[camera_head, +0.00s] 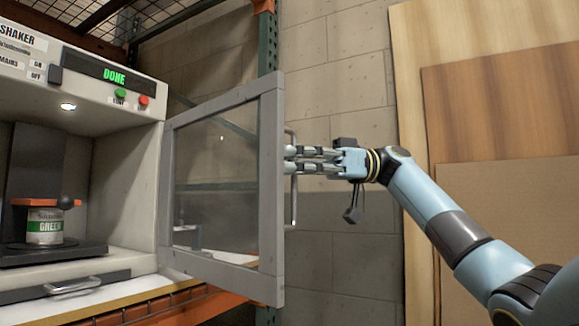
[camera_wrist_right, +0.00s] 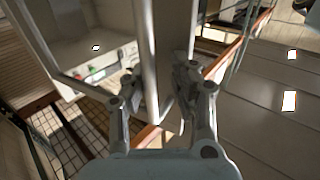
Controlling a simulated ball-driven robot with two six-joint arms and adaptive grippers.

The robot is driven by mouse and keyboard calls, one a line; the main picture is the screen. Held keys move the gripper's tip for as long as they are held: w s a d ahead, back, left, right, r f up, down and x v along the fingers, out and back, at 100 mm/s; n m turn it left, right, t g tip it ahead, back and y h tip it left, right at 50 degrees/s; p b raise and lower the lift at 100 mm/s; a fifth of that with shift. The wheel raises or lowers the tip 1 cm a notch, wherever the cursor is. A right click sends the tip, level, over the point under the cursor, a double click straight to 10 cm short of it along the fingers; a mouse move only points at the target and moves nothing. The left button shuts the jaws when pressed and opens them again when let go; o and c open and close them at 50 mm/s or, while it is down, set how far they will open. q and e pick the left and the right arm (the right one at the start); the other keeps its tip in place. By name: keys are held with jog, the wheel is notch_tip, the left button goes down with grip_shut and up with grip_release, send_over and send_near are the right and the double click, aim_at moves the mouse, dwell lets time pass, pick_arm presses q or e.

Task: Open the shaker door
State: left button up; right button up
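The shaker door (camera_head: 271,190) is a grey frame with a clear pane. It stands swung out from the front of the shaker (camera_head: 140,195), leaving the chamber open to view. The bar handle (camera_head: 294,208) is upright on the door's outer edge. My right gripper (camera_head: 296,159) is at the handle's upper half, with its fingers across the bar and their tips by the door frame. In the right wrist view, the fingers (camera_wrist_right: 160,84) are drawn inward on either side of the bar, shut on it; exact contact is hard to see. My left gripper is out of view.
A green-labelled can (camera_head: 45,228) stands clamped inside the shaker. A drawer handle (camera_head: 73,286) sits low at the front. Wooden boards (camera_head: 500,110) lean on the wall at right.

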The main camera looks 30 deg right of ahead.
jog(key=shift+o, duration=0.3)
jog(key=shift+s+a+r, duration=0.1)
jog(key=shift+s+a, duration=0.15)
jog(key=shift+a, duration=0.35)
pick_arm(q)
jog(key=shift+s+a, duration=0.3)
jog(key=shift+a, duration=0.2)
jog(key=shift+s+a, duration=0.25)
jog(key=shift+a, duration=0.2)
pick_arm(e)
jog(key=s+d, duration=0.1)
jog(key=d, duration=1.1)
jog(key=shift+s, duration=0.1)
